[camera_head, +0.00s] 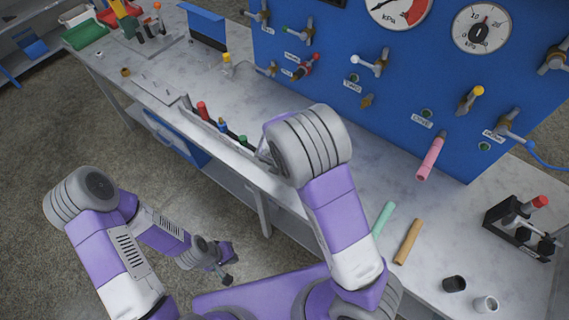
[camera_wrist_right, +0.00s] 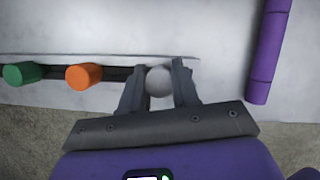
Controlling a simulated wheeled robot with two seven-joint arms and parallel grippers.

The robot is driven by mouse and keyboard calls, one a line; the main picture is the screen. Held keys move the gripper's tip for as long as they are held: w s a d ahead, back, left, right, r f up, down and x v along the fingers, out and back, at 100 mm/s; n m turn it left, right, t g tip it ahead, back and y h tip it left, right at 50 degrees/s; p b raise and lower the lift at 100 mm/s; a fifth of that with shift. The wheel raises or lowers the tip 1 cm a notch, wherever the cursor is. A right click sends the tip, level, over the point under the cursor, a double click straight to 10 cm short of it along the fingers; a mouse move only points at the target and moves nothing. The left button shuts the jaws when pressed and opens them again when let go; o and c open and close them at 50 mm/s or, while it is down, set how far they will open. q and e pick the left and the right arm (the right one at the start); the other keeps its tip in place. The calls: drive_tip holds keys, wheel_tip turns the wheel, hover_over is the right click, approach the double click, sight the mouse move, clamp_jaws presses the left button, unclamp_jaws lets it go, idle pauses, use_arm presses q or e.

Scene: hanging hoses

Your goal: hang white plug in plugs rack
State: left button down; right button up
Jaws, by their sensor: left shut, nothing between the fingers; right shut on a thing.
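The white plug (camera_wrist_right: 159,82) shows as a pale round end between the fingers of my right gripper (camera_wrist_right: 159,88) in the right wrist view. The fingers are shut on it. It is in line with the dark slot of the plugs rack (camera_wrist_right: 117,74), beside an orange plug (camera_wrist_right: 83,77) and a green plug (camera_wrist_right: 22,74). I cannot tell how deep it sits. In the head view the rack (camera_head: 222,133) runs along the bench's front edge, and my right arm hides the right gripper and white plug. My left gripper (camera_head: 226,279) is shut and empty, low in front of the bench.
A red plug (camera_head: 203,111) stands at the rack's far end. A blue panel (camera_head: 400,90) with gauges and valves rises behind the bench. Green (camera_head: 383,218) and tan (camera_head: 408,242) tubes and a black holder (camera_head: 519,226) are at right.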

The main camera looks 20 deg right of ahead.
drive_tip(key=o, duration=1.1)
drive_tip(key=p+v, duration=0.1)
drive_tip(key=v, duration=0.6)
drive_tip(key=shift+r+p, duration=0.25)
drive_tip(key=shift+p, duration=0.05)
drive_tip(key=shift+s+a, duration=0.1)
drive_tip(key=shift+a, duration=0.05)
